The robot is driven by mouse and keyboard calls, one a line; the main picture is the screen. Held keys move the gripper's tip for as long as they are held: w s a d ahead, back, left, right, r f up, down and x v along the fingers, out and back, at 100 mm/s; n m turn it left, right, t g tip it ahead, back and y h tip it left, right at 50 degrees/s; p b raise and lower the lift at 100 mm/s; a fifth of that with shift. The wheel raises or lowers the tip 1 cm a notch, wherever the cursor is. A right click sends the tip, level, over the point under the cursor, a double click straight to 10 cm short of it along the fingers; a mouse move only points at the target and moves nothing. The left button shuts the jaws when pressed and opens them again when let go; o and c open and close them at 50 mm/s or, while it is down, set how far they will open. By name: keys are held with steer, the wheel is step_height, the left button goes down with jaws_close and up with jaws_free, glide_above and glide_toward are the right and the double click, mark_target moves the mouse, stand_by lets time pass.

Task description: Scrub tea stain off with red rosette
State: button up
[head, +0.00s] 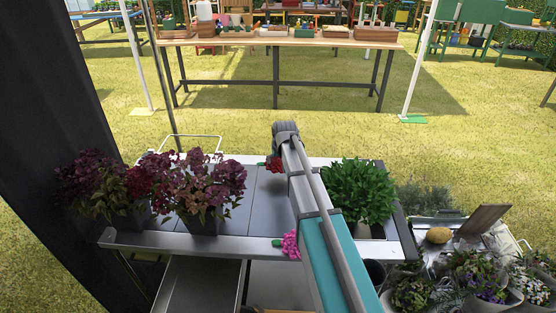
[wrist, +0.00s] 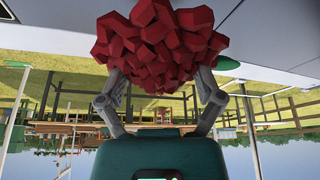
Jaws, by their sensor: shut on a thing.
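In the wrist view, the red rosette (wrist: 160,40), a faceted red clump, sits between the two grey fingers of my gripper (wrist: 160,84). The fingers are shut on it, one on each side. In the head view, the red rosette (head: 273,164) shows just left of my arm, over the far part of the grey table (head: 180,241); I cannot tell if it touches the top. My arm hides most of the gripper there. I see no tea stain in either view; part of the tabletop is behind my arm.
A pink rosette (head: 291,245) lies at the table's near edge beside my arm. Purple potted flowers (head: 205,185) stand left, a green leafy plant (head: 357,190) right. A cluttered plant cart (head: 480,255) stands further right. Bare tabletop shows between the purple flowers and my arm.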

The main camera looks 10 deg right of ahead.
stand_by(0.3)
steer(key=shift+r+p, duration=1.55)
